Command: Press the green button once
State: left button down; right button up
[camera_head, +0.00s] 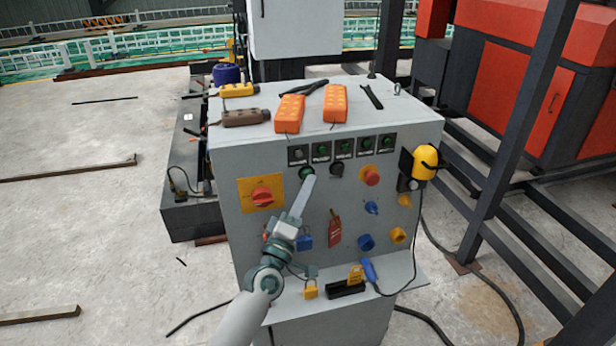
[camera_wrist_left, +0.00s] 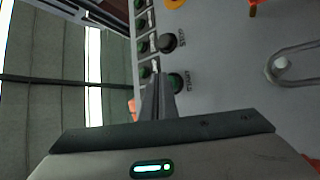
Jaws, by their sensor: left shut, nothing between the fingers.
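The green button (camera_head: 306,172) is on the upper part of the grey control box's front panel (camera_head: 325,215). It also shows in the left wrist view (camera_wrist_left: 178,82), partly covered by my fingers, beside a START label. My left gripper (camera_head: 310,180) is shut and empty, its fingertips just below the button in the head view. In the left wrist view the fingertips (camera_wrist_left: 158,78) overlap the button's edge. I cannot tell whether they touch it. My right gripper is not in view.
A black button (camera_head: 337,170) and a red button (camera_head: 371,175) sit right of the green one. A red rotary switch (camera_head: 263,195) is to the left. Indicator lamps (camera_head: 344,146) line the panel above. Orange remotes (camera_head: 290,113) lie on top. Padlocks and a shelf (camera_head: 405,277) are below.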

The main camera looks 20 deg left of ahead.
pick_arm(q)
jog(key=shift+w+a+r, duration=0.1)
jog(key=shift+w+a, duration=0.35)
jog(key=shift+w, duration=0.15)
dwell(0.9)
jog(key=shift+s+d, duration=0.7)
jog(key=shift+s, duration=0.3)
jog(key=shift+s+d+p, duration=0.1)
jog(key=shift+p, duration=0.2)
jog(key=s+d, duration=0.1)
jog(key=s+p, duration=0.1)
jog(key=s+d, duration=0.1)
jog(key=s, duration=0.1)
jog(key=shift+d, duration=0.35)
dwell(0.8)
